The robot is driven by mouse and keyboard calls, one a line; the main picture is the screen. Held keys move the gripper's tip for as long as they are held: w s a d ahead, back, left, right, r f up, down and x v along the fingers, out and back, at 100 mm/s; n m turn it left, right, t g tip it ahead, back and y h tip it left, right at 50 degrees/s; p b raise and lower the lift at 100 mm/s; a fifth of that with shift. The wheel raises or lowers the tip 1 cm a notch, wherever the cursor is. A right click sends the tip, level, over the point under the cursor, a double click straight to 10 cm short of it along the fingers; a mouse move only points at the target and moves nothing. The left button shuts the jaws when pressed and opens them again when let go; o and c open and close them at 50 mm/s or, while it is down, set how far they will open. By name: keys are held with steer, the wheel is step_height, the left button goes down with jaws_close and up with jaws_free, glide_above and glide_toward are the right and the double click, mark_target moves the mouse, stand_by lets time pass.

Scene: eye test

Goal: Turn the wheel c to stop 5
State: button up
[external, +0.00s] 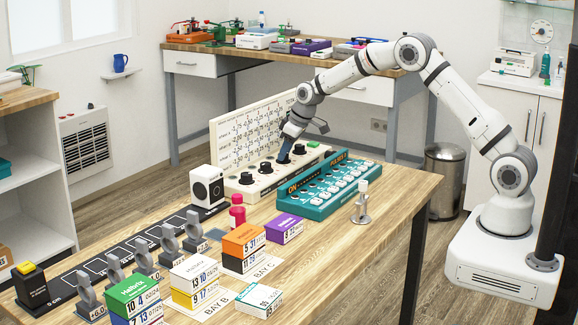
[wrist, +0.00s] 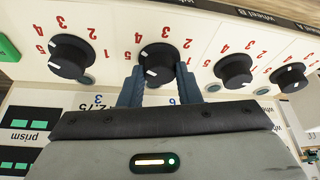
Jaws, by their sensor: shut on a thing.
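The wheel c (wrist: 158,60) is a black round knob, second from the left in the wrist view, with red numbers 1 to 5 around it. A white mark shows on its left side, toward the red 5 (wrist: 127,56); I cannot tell if it lines up exactly. My gripper (wrist: 159,86) is shut on this knob, one blue-grey finger on each side of it. In the external view my gripper (external: 284,151) reaches down to the cream wheel panel (external: 237,187), and its fingers hide most of the knob.
Other black knobs stand close by: one left (wrist: 70,58), two right (wrist: 235,70). A teal switch box (external: 315,207) lies in front of the panel, and a white number board (external: 250,135) stands behind it. A white speaker-like box (external: 207,186) stands at the panel's left end.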

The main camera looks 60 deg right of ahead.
steer(key=n+y+b, duration=0.1)
steer(key=n+b, duration=0.1)
steer(key=n, duration=0.1)
steer(key=shift+d+f, duration=0.15)
steer(key=shift+w+n+g+y+b, duration=0.1)
steer(key=shift+n+g+y+b, duration=0.45)
steer(key=shift+n, duration=0.75)
steer(key=o, duration=1)
steer(key=shift+r, duration=0.2)
steer(key=shift+v, duration=3.85)
